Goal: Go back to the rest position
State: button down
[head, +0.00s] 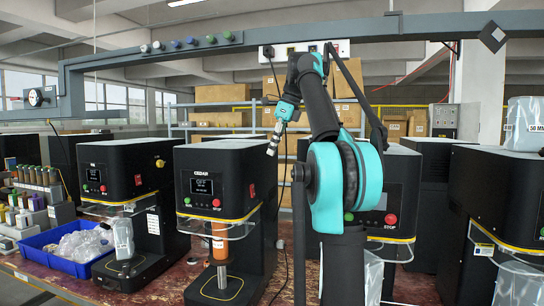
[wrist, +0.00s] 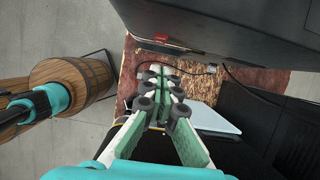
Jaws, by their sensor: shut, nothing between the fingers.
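My gripper (head: 273,147) is raised in front of the shelving in the head view, above and right of the machine marked CEDAR (head: 218,190). Its slim fingers point down and slightly left, apart from the machines. In the wrist view my gripper (wrist: 160,72) shows its pale green fingers reaching away from the camera with the tips drawn together. Nothing is held between them. My teal and black arm stands in the right middle of the head view and hides part of the machine behind it.
An orange cylinder (head: 219,240) stands in the CEDAR machine. A blue bin (head: 68,262) with clear bags is at left. A grey overhead beam (head: 130,58) crosses above. The wrist view shows a wooden barrel (wrist: 75,82), a dark machine housing (wrist: 225,28) and a cable on the red-brown worktop.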

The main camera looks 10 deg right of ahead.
dwell(0.3)
jog(key=s+f+n+h, duration=0.15)
jog(key=f+n, duration=0.25)
jog(key=f, duration=0.5)
jog(key=s+a+f+n, duration=0.15)
jog(key=f+n, duration=0.25)
jog(key=f, duration=0.5)
jog(key=s+f+n+h, duration=0.1)
jog(key=s+f+n, duration=0.25)
jog(key=f, duration=0.65)
jog(key=s+f+n+t, duration=0.1)
jog(key=s+f+n, duration=0.5)
jog(key=s+f, duration=0.5)
jog(key=s+f+n+t+h, duration=0.1)
jog(key=s+f+n, duration=0.5)
jog(key=s+f, duration=0.5)
notch_tip(320, 180, down, 5)
jog(key=shift+s+d+r, duration=0.15)
jog(key=shift+s+r, duration=0.05)
jog(key=c, duration=2.3)
grip_release()
jog(key=shift+n, duration=0.25)
